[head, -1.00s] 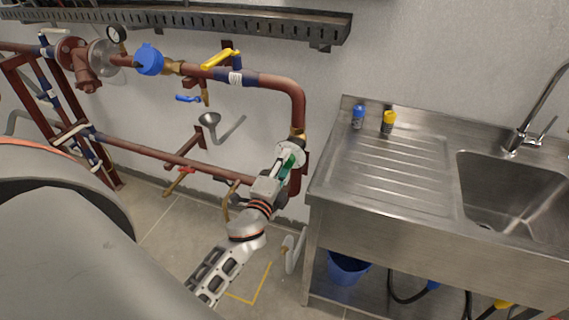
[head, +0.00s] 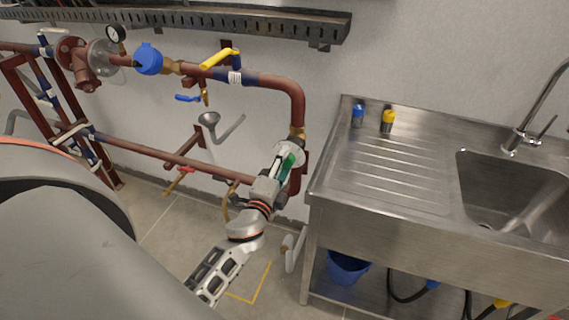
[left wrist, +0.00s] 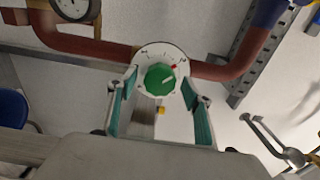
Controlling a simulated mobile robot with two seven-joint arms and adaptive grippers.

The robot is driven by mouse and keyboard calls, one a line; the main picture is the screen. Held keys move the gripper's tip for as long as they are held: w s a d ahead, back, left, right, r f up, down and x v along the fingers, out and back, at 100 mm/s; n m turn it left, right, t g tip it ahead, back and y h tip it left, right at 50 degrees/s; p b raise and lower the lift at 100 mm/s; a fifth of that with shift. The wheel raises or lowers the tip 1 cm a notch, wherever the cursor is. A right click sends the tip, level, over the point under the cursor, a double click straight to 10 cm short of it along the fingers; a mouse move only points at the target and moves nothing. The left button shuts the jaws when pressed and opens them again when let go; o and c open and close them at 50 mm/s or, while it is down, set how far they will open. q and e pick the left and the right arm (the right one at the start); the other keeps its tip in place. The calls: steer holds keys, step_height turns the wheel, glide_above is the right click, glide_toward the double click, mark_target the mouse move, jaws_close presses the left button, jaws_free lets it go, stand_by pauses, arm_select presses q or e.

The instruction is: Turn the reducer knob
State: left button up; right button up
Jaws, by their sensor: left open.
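The reducer knob (left wrist: 160,79) is green with a red mark at its upper right, set on a round white dial with dark markings. In the head view the white dial (head: 290,150) shows at the lower end of the vertical red pipe, partly hidden by my gripper. My left gripper (head: 283,163) is open in front of the dial. In the left wrist view its two green-padded fingers (left wrist: 160,88) stand on either side of the knob, with gaps visible. I cannot tell how far the fingertips reach along the knob. My right gripper is out of view.
Red pipes (head: 270,80) with a yellow lever (head: 218,60) and a blue lever (head: 187,98) run along the wall. A steel sink counter (head: 395,185) stands close to the right of the gripper.

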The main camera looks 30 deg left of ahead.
arm_select(q)
steer(key=v, duration=0.7)
steer(key=shift+s+d, duration=0.1)
steer(key=shift+s, duration=0.05)
stand_by(0.3)
